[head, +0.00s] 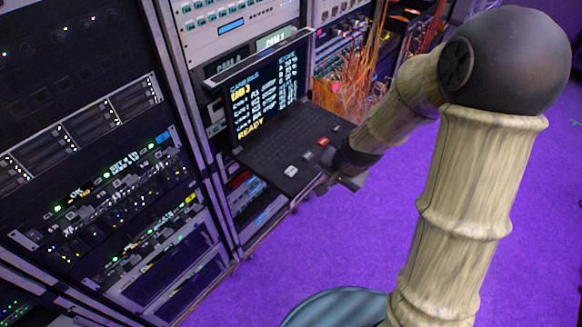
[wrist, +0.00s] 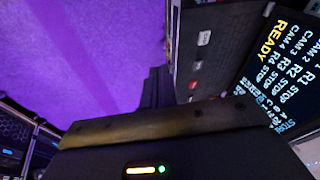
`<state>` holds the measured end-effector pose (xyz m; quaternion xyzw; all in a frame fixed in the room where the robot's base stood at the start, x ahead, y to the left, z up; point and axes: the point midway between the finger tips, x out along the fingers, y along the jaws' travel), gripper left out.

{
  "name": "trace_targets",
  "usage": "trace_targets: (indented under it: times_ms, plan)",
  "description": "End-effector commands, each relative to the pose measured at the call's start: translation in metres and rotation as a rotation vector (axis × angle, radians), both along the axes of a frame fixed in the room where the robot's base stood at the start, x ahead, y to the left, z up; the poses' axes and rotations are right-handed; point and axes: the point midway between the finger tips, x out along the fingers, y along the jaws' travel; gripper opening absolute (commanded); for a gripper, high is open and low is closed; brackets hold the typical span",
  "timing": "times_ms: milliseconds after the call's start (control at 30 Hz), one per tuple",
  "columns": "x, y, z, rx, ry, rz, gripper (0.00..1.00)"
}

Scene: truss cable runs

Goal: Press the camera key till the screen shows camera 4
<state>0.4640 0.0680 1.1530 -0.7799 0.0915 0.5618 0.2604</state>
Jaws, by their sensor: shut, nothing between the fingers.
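The screen (head: 268,88) stands tilted up at the back of a black key shelf in the rack. Its yellow heading reads CAM 3, with READY at the bottom; part of it also shows in the wrist view (wrist: 285,70). The shelf carries a white key (head: 291,171), a dark grey key (head: 307,156) and a red key (head: 323,142). The white key (wrist: 193,85) and red key (wrist: 204,38) show in the wrist view. I cannot read which is the camera key. My gripper (wrist: 157,88) is shut and empty, beside the shelf's front edge near the keys, apparently touching none.
Tall equipment racks (head: 90,130) with lit panels stand left of the shelf and behind it. Orange cables (head: 345,95) hang behind the screen's right side. The purple floor (head: 275,275) is open in front of the racks.

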Motion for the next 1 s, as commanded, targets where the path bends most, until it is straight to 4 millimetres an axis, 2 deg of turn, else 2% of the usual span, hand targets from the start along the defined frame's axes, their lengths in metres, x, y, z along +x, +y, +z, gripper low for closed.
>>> trace_targets:
  times_ms: [100,300,500,667,1000]
  plan:
    - [0.036,0.028,-0.01,0.161,-0.003,-0.188,0.0]
    - [0.089,0.071,-0.024,0.468,0.017,-0.547,0.0]
    - [0.132,0.097,-0.028,0.756,0.068,-0.896,0.0]
    - [0.146,0.103,-0.029,0.857,0.091,-1.023,0.0]
    - [0.147,0.102,-0.03,0.861,0.091,-1.029,0.0]
